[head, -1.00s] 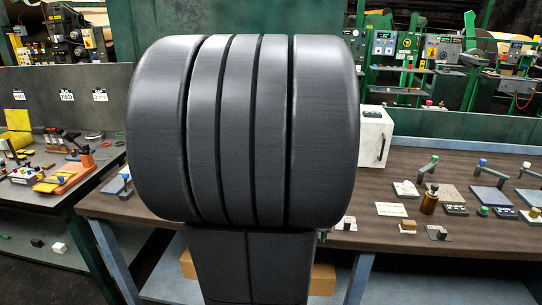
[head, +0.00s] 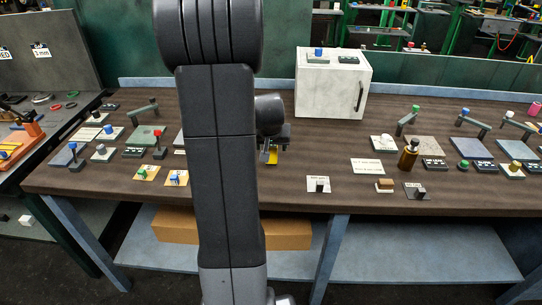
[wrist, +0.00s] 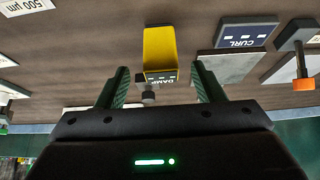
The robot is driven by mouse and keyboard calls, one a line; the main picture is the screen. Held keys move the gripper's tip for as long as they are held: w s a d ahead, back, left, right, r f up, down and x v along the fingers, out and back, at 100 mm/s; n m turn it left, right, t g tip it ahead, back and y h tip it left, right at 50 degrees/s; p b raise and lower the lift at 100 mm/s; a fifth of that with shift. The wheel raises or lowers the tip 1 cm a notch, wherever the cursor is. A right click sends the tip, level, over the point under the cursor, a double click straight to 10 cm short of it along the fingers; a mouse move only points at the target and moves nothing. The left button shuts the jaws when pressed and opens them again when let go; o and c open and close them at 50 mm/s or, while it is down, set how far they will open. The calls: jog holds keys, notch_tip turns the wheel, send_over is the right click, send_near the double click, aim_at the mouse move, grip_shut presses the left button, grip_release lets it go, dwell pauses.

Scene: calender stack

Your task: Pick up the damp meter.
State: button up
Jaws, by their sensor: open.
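The damp meter is a small yellow block with a dark grey face marked DAMP. In the wrist view the damp meter (wrist: 160,48) lies straight ahead, in line with the gap between my fingers. In the head view a bit of the yellow damp meter (head: 270,157) shows just below my gripper (head: 277,138), partly hidden by my arm. In the wrist view my gripper (wrist: 162,72) is open, with one green finger on each side of the meter's near end. I see no contact, and the exact depth between them is unclear.
A plate marked CURL (wrist: 246,34) and a lever with an orange tip (wrist: 302,82) stand right of the meter in the wrist view. A white cabinet (head: 325,88) stands behind on the brown bench (head: 300,150). Several levers and labelled plates lie along the bench.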

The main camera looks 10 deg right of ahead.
aim_at(271, 151)
jog(key=shift+p+x, duration=0.4)
jog(key=shift+x, duration=2.75)
jog(key=shift+w, duration=0.1)
jog(key=shift+c, duration=0.2)
jog(key=shift+r, duration=0.1)
jog(key=c, duration=1.2)
jog(key=shift+o, duration=0.2)
